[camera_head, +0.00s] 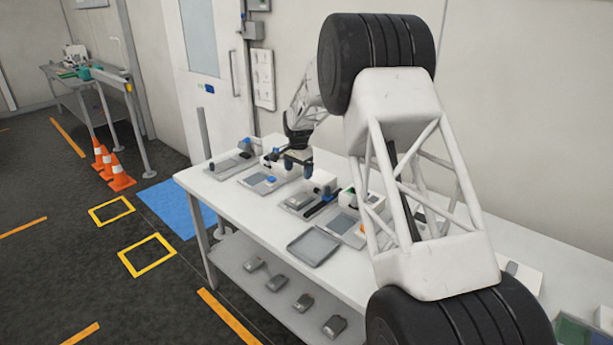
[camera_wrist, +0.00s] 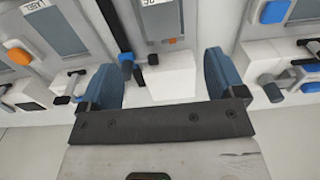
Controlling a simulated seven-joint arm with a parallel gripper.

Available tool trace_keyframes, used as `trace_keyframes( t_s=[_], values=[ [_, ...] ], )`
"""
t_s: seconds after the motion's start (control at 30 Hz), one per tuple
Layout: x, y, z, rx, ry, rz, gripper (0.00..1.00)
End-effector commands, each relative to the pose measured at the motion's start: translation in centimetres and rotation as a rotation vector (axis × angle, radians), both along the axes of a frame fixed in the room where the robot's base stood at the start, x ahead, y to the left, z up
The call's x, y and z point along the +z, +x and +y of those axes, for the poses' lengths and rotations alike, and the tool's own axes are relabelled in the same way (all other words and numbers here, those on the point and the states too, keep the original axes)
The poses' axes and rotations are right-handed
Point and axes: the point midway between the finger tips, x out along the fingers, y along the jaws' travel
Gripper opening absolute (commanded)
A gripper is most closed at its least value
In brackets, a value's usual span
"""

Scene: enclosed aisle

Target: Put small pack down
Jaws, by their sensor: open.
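My gripper (camera_head: 298,167) is over the far half of the white bench, with its blue fingertips pointing down. In the wrist view its two blue fingers (camera_wrist: 163,72) are spread apart. A small white box (camera_wrist: 172,82) shows between them, with visible space on both sides. I cannot tell whether this box is the small pack or part of a bench station, nor how far below the fingers it lies. Nothing is visibly gripped.
Grey station trays with devices line the white bench (camera_head: 262,222). An empty grey tray (camera_head: 313,247) lies at its front edge. Several dark devices (camera_head: 303,302) sit on the lower shelf. Orange cones (camera_head: 120,180) and a blue floor mat (camera_head: 172,205) are left of the bench.

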Motion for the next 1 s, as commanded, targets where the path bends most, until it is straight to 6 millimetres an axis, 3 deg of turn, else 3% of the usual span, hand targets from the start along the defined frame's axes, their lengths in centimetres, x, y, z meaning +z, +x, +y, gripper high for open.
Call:
trace_keyframes(
  t_s=[0.27, 0.47, 0.67, 1.0],
  values=[
    [0.3, -0.2, -0.1, 0.003, 0.0, -0.001, 0.89],
    [2.2, -1.7, -0.8, 0.023, 0.001, -0.009, 0.89],
    [5.8, -5.0, -2.2, 0.069, 0.002, -0.025, 0.89],
    [12.3, -12.9, -5.0, 0.17, -0.001, -0.054, 0.89]
  ],
)
